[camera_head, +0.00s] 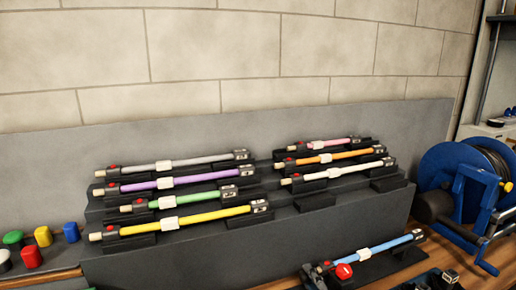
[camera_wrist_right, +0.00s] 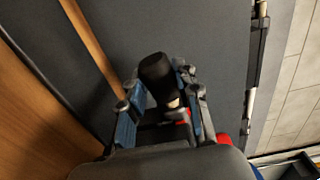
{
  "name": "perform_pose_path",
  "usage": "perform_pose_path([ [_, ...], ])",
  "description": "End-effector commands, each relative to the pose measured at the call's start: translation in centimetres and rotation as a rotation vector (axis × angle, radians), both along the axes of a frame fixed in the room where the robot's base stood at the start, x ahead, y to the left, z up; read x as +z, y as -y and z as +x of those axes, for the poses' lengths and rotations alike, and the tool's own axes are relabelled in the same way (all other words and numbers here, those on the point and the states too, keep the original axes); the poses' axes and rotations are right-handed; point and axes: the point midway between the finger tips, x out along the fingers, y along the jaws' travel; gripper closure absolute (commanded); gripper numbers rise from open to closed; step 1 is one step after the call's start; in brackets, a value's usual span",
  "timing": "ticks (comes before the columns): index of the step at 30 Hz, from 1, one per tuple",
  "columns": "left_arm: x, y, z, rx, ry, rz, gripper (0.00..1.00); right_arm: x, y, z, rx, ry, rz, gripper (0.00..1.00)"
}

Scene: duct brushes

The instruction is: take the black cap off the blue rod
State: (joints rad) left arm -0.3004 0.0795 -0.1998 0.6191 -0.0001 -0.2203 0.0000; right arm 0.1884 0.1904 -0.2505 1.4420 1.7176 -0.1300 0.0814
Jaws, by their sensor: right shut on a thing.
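The blue rod (camera_head: 385,246) lies at the lower right in the head view, on a dark holder in front of the stepped rack. A red round part (camera_head: 343,271) shows near its left end. My left gripper is not in view.
A grey stepped rack (camera_head: 255,240) holds several coloured rods, such as the yellow rod (camera_head: 195,218). Several coloured caps, one red (camera_head: 31,257), stand at the left. A blue reel (camera_head: 450,175) stands at the right. A stone wall is behind.

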Motion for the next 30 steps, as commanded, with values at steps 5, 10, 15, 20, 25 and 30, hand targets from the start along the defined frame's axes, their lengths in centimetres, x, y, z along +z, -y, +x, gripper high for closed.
perform_pose_path([
  [5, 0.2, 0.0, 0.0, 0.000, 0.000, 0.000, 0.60, 0.0, -0.7, -0.3, 0.000, 0.000, 0.001, 1.00],
  [10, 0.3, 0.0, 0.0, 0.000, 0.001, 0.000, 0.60, 0.1, -1.4, -0.5, 0.000, 0.000, 0.002, 1.00],
  [15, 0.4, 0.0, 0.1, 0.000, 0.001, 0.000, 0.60, 0.1, -2.0, -0.7, 0.001, 0.000, 0.002, 1.00],
  [20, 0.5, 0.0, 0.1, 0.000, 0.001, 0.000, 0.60, 0.1, -2.7, -1.0, 0.001, 0.000, 0.002, 1.00],
  [25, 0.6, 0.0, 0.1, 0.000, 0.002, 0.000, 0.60, 0.1, -3.3, -1.2, 0.000, 0.001, 0.003, 1.00],
  [30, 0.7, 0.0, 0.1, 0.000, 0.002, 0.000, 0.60, 0.1, -3.6, -1.3, -0.001, 0.002, 0.002, 1.00],
])
